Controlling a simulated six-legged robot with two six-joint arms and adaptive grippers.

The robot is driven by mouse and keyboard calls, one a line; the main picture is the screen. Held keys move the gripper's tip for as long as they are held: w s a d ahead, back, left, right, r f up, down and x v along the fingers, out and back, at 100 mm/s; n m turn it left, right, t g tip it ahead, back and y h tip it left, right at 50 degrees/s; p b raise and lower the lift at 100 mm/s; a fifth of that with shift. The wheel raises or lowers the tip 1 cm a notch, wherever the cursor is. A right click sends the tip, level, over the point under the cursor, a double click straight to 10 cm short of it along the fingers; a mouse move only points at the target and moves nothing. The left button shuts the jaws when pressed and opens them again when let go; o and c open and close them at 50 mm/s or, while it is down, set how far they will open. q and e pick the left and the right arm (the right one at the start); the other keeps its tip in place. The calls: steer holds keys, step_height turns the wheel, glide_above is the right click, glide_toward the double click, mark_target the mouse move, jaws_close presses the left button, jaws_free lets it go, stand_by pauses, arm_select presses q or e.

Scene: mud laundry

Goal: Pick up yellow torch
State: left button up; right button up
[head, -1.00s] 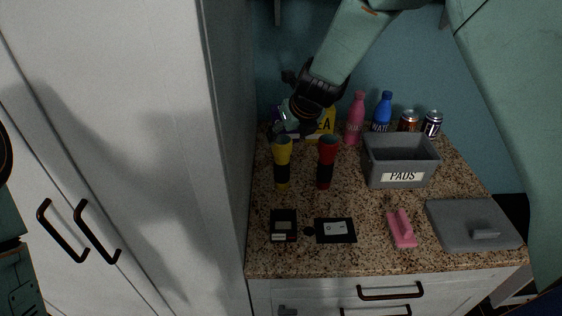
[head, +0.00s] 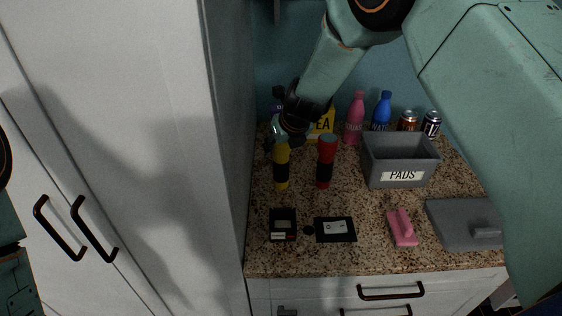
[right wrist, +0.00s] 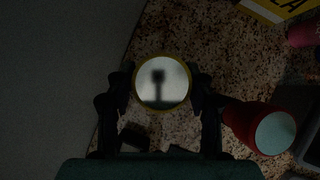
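The yellow torch (head: 282,180) stands upright at the left of the granite counter. It has a black band, and its top is hidden behind my right gripper (head: 281,141) in the head view. In the right wrist view I look down on the torch's round pale lens with a yellow rim (right wrist: 162,84). One finger of my right gripper (right wrist: 162,72) is on each side of it, apart from each other. Whether they touch the torch I cannot tell. My left gripper is not in view.
A red torch (head: 326,165) stands close to the right of the yellow one. A grey PADS bin (head: 401,178), pink bottle (head: 355,120), blue bottle (head: 383,112) and cans are further right. A tall white cabinet (head: 120,90) borders the left.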

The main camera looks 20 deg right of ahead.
steer(key=shift+d, duration=0.15)
steer(key=c, duration=0.4)
jaws_close()
